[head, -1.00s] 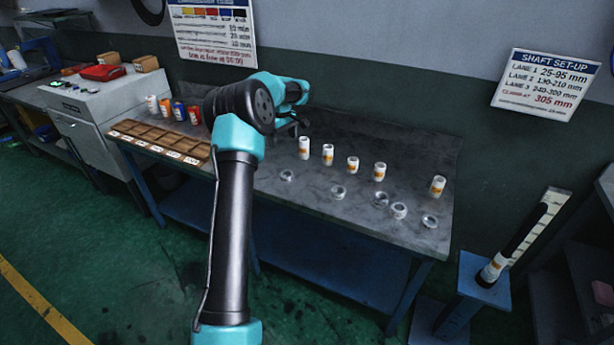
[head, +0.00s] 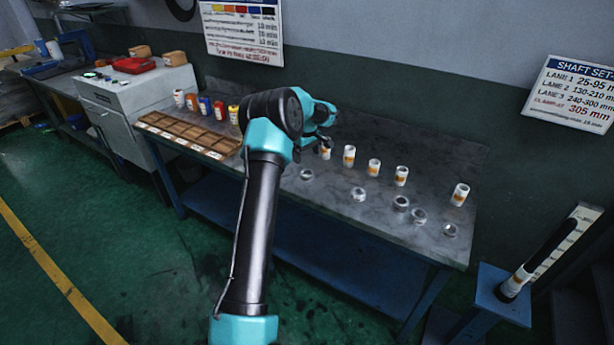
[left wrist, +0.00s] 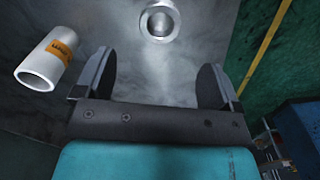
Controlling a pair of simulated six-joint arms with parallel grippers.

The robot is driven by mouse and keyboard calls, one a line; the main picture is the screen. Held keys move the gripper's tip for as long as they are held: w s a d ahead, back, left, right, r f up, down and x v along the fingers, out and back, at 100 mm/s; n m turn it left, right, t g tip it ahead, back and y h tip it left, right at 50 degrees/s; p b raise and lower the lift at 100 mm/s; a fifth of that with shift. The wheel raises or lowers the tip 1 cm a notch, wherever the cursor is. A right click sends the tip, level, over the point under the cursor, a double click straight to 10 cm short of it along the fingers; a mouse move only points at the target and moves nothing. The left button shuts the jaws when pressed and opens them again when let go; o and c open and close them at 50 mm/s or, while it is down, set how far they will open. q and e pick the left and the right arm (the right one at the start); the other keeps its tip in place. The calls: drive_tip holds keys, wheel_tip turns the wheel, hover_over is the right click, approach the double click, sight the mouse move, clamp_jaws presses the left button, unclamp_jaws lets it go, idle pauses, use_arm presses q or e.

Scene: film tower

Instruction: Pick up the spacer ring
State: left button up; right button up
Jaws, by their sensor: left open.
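Several pale spacer rings lie flat in a loose row on the grey bench top: one at the left (head: 306,175), one in the middle (head: 358,194), and others towards the right (head: 401,202). My left gripper (head: 325,143) is above the back left part of the bench and partly covers the leftmost white cylinder (head: 326,154). In the left wrist view the left gripper (left wrist: 165,85) is open with nothing between its fingers. One ring (left wrist: 160,20) lies beyond the fingertips, apart from them; I cannot tell for sure which ring it is.
A white cylinder with an orange label (left wrist: 47,60) is left of the fingers in the wrist view. More such cylinders (head: 401,176) stand behind the rings. A brown compartment tray (head: 185,134) is at left; a blue stand with a dark shaft (head: 540,258) is at right.

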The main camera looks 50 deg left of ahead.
sight(307, 171)
use_arm(q)
drive_tip(key=shift+f, duration=1.85)
drive_tip(key=shift+f, duration=0.1)
drive_tip(key=shift+f, duration=2.5)
drive_tip(key=shift+c, duration=0.5)
drive_tip(key=c, duration=0.9)
drive_tip(key=shift+r, duration=0.15)
drive_tip(key=shift+c, duration=0.2)
